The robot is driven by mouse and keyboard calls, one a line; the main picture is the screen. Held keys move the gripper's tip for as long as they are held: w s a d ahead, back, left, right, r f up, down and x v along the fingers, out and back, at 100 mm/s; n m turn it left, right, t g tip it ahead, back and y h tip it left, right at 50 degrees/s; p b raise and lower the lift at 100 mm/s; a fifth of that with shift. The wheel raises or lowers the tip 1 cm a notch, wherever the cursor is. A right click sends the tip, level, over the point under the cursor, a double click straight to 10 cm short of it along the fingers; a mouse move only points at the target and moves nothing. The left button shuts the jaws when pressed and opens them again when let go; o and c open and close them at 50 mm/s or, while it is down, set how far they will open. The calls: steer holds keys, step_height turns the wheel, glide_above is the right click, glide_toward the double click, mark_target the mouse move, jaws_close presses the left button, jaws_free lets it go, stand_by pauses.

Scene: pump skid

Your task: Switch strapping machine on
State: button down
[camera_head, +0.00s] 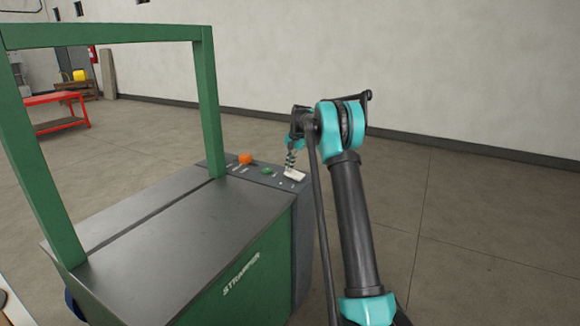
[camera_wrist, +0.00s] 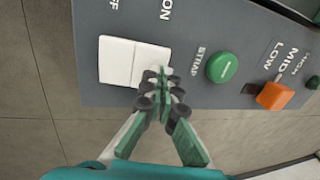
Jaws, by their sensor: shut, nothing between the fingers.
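The strapping machine (camera_head: 190,240) is a green and dark grey cabinet with a green arch over its top. Its control panel (camera_wrist: 190,20) carries a white rocker switch (camera_wrist: 125,60) marked ON and OFF, with the ON label beside its right half. The switch also shows in the head view (camera_head: 294,175). My gripper (camera_wrist: 165,78) is shut and empty, its fingertips at the lower right edge of the switch's right half. I cannot tell whether they touch it. In the head view my gripper (camera_head: 291,168) is just above the switch, partly hidden by my arm.
Right of the switch in the wrist view are a green STRAP button (camera_wrist: 222,67) and an orange selector (camera_wrist: 273,96) by the LOW, MID and HIGH labels. A red table (camera_head: 55,112) stands far back left. The floor right of the machine is clear.

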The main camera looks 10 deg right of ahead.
steer(key=shift+w+a+f+g+h, duration=0.35)
steer(key=shift+a+g+h, duration=0.15)
steer(key=shift+g+h, duration=0.3)
steer(key=shift+w+a+f, duration=0.15)
steer(key=shift+f, duration=0.1)
steer(key=shift+s+d+r, duration=0.3)
steer(key=shift+s+d, duration=0.15)
steer(key=shift+d, duration=0.1)
